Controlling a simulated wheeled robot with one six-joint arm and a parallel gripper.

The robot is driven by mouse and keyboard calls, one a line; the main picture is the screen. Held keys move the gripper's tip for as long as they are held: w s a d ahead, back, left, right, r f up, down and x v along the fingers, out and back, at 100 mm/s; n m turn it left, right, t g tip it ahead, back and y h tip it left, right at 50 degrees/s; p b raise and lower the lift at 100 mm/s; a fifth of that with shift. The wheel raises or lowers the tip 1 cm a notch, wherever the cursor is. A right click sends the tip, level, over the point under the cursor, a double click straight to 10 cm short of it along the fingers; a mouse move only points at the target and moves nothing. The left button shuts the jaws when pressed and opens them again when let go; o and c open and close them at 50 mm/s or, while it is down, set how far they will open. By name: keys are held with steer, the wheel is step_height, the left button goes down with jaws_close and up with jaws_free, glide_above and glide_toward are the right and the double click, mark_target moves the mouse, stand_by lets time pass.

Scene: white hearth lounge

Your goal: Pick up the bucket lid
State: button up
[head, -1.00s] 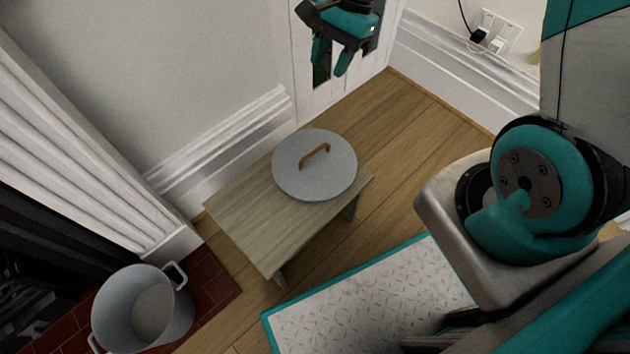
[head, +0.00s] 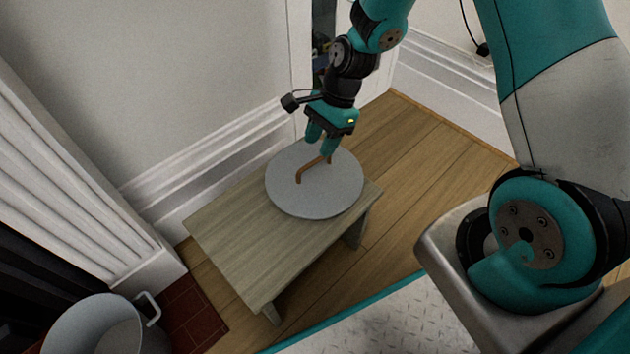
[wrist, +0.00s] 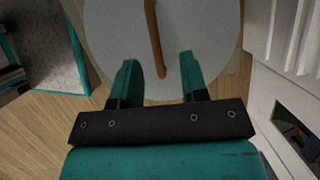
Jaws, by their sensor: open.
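The bucket lid (head: 314,198) is a round grey disc with a brown arched handle (head: 307,171). It lies flat on the far right end of a small wooden stool (head: 245,245). My gripper (head: 324,148) is open above the lid's far edge, by the far end of the handle. In the wrist view the lid (wrist: 110,35) fills the top middle, and the handle's near end (wrist: 158,68) lies between my two teal fingers (wrist: 158,70). Nothing is between the fingers firmly; I cannot tell the exact height gap.
A grey bucket (head: 95,330) stands on red tiles (head: 195,315) at the lower left. White skirting (head: 215,165) and wall run close behind the stool. Wooden floor (head: 435,165) is clear to the right of the stool.

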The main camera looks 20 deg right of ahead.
mark_target(314, 161)
steer(key=shift+s+b+x, duration=0.2)
steer(key=shift+b+x, duration=1.95)
steer(key=shift+x, duration=0.65)
steer(key=shift+r, duration=0.1)
jaws_close()
